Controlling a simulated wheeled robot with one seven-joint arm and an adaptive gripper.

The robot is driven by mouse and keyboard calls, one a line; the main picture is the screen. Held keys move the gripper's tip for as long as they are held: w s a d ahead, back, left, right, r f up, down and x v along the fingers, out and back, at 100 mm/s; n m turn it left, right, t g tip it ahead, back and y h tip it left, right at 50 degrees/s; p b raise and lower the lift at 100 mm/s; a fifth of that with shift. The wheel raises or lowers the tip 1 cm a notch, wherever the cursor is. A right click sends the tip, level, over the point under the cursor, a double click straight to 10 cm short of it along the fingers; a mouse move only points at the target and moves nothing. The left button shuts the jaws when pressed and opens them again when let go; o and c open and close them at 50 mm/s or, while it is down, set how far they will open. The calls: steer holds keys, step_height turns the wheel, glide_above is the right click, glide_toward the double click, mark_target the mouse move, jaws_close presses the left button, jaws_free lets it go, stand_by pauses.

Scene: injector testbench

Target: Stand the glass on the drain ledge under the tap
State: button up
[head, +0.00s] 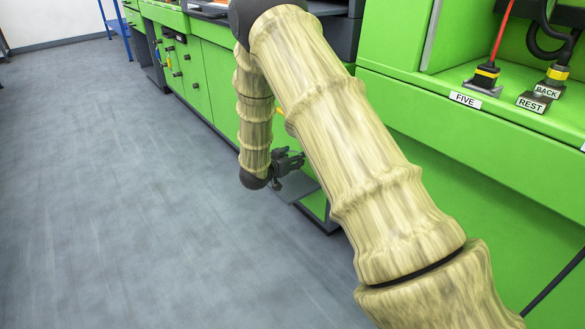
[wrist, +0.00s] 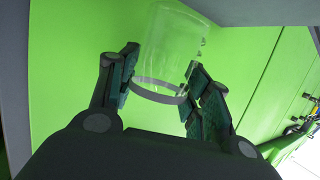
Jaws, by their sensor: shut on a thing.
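The glass (wrist: 168,55) is a clear cylinder with a grey band near its lower end. In the wrist view it stands out against a green panel, with its far end towards the top of the picture. My gripper (wrist: 158,88) is shut on the glass, one dark green pad at each side near the grey band. In the head view my gripper (head: 290,160) shows small and dark at the end of my arm, beside the green cabinets. The glass cannot be made out there. I cannot identify the tap or the drain ledge in either view.
A green bench (head: 470,140) at the right carries plugs with labels reading FIVE, REST and BACK. Green cabinets (head: 205,75) line the wall behind my arm. The grey floor (head: 110,200) at the left is clear. A grey overhang (wrist: 255,12) lies close to the glass.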

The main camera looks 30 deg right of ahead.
steer(key=shift+w+d+f+b, duration=0.1)
steer(key=shift+w+d+b, duration=0.25)
steer(key=shift+w+d, duration=0.45)
steer(key=f, duration=0.1)
steer(key=b, duration=0.1)
steer(key=f+b, duration=0.1)
steer(key=shift+w+d+f, duration=0.2)
steer(key=shift+w+f, duration=0.05)
steer(key=shift+f, duration=0.05)
steer(key=shift+f+b, duration=0.4)
steer(key=shift+b, duration=0.15)
steer(key=shift+f, duration=0.15)
steer(key=o, duration=1.1)
steer(key=shift+a+r, duration=0.15)
steer(key=shift+r, duration=0.1)
steer(key=p+v, duration=0.5)
steer(key=v, duration=0.5)
steer(key=shift+s+a+r, duration=0.15)
steer(key=shift+s+a, duration=0.05)
steer(key=shift+s+a+p, duration=0.25)
steer(key=shift+a+p, duration=0.05)
steer(key=shift+a, duration=0.25)
